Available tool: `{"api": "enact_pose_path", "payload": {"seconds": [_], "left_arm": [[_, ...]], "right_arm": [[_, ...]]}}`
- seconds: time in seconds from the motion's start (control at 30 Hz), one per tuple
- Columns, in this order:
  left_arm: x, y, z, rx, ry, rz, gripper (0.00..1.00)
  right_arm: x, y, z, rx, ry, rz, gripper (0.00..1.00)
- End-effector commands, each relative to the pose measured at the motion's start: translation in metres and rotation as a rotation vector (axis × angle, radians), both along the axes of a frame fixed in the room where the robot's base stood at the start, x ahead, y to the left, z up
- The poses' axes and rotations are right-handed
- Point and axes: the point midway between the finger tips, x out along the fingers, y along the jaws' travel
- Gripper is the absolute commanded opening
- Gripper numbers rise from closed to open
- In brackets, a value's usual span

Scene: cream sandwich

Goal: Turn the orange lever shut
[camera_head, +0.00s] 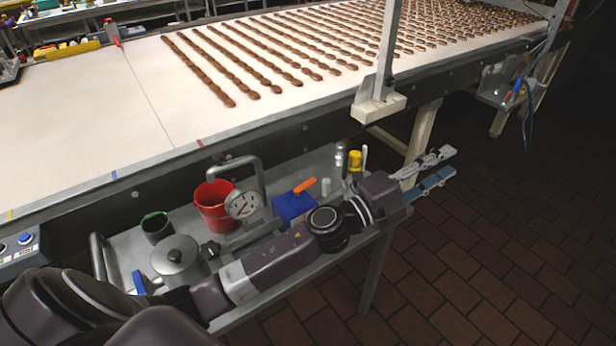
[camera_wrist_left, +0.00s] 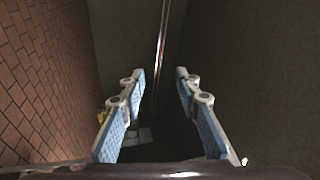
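The orange lever (camera_head: 306,185) sits on top of a blue valve body (camera_head: 293,208) on the metal side shelf below the conveyor. It points up and to the right in the head view. My left arm crosses in front of the shelf, and my left gripper (camera_head: 450,162) is beyond the shelf's right end, to the right of the lever and apart from it. Its two blue-padded fingers also show in the left wrist view (camera_wrist_left: 160,72), spread with a gap and nothing between them. The lever is not recognisable in that view. My right gripper is not in view.
A red bucket (camera_head: 213,204), a pressure gauge (camera_head: 242,204), a lidded pot (camera_head: 179,260) and a yellow-capped item (camera_head: 355,160) crowd the shelf (camera_head: 128,240). A conveyor (camera_head: 120,120) carrying brown rows runs behind. The tiled floor (camera_head: 500,240) at right is clear.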

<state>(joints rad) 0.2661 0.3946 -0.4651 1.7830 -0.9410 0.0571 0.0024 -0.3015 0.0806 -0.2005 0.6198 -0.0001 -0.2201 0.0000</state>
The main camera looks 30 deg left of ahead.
Motion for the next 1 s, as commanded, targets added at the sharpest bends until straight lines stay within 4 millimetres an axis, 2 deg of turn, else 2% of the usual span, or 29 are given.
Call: {"api": "enact_pose_path", "payload": {"seconds": [0.03, 0.1, 0.2, 0.27, 0.37, 0.47, 0.57, 0.6, 0.67, 0.7, 0.8, 0.9, 1.0], "left_arm": [[0.001, -0.018, 0.006, 0.115, -0.073, -0.078, 0.30], [-0.002, -0.040, 0.003, 0.278, -0.153, -0.193, 0.30], [-0.006, -0.056, -0.018, 0.526, -0.229, -0.349, 0.30], [-0.007, -0.055, -0.037, 0.681, -0.251, -0.437, 0.30], [-0.004, -0.033, -0.073, 0.942, -0.242, -0.571, 0.30], [0.003, 0.016, -0.105, 1.200, -0.173, -0.687, 0.30], [0.008, 0.087, -0.125, 1.437, -0.040, -0.782, 0.30], [0.008, 0.119, -0.127, 1.522, 0.028, -0.811, 0.30], [0.005, 0.166, -0.127, 1.628, 0.140, -0.849, 0.30], [0.002, 0.196, -0.123, 1.686, 0.218, -0.868, 0.30], [-0.009, 0.257, -0.110, 1.784, 0.394, -0.901, 0.30], [-0.021, 0.295, -0.098, 1.830, 0.520, -0.919, 0.30], [-0.028, 0.313, -0.092, 1.848, 0.584, -0.927, 0.30]], "right_arm": [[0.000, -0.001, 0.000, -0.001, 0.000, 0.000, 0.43], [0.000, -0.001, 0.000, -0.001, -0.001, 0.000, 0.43], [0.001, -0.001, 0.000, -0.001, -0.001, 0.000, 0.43], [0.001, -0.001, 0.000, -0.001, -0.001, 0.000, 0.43], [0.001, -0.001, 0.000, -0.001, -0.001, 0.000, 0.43], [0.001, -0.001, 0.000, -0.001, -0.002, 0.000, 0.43], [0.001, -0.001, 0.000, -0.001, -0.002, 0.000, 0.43], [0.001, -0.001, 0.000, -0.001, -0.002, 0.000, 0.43], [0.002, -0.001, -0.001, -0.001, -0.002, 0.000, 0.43], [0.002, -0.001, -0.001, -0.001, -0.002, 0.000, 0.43], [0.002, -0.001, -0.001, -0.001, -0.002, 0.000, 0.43], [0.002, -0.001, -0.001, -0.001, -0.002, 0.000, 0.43], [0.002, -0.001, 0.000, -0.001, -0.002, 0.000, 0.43]]}}
